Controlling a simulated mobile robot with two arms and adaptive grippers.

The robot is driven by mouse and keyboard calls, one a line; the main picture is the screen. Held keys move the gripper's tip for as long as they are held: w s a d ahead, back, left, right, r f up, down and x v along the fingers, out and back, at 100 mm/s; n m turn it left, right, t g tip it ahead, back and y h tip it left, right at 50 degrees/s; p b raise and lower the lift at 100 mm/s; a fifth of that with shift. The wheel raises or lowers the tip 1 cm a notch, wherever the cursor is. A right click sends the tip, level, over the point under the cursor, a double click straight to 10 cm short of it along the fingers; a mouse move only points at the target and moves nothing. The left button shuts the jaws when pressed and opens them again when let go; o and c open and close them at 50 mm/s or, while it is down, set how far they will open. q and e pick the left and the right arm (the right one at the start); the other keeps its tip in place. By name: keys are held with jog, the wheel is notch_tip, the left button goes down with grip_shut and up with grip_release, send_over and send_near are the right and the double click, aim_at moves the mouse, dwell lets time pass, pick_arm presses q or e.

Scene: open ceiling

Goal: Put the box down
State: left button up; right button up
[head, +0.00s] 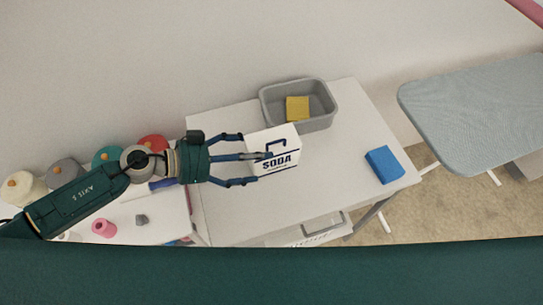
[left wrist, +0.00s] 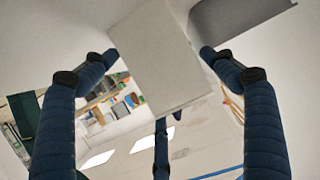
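The box (head: 284,165) is white with dark "SODA" lettering and a printed handle. It is over the white table (head: 225,213) and looks upright; its underside is hidden, so I cannot tell contact with the table. It also shows as a plain pale face in the left wrist view (left wrist: 160,60). My left gripper (head: 248,159) is at the box's left side with its fingers spread. My right gripper is not in view.
A grey bin (head: 270,108) holding a yellow block (head: 297,107) stands behind the box. A blue block (head: 384,164) lies at the table's right. Colored spools (head: 106,158) stand at left. An ironing board (head: 480,110) is at right. The table between box and blue block is clear.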

pick_arm(q)
jog(key=x, duration=0.3)
jog(key=shift+a+b, duration=0.1)
jog(key=shift+b, duration=0.3)
jog(key=shift+w+d+f, duration=0.1)
jog(key=shift+d+f, duration=0.05)
jog(key=shift+d, duration=0.2)
jog(key=shift+c, duration=0.3)
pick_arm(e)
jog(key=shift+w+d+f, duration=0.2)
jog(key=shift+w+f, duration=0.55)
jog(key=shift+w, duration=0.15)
pick_arm(q)
jog(key=c, duration=1.3)
jog(key=shift+w+r, duration=0.1)
jog(key=shift+r, duration=0.1)
jog(key=shift+c, duration=1.3)
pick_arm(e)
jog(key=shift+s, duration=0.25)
pick_arm(q)
notch_tip(320, 180, up, 20)
jog(key=p, duration=0.4)
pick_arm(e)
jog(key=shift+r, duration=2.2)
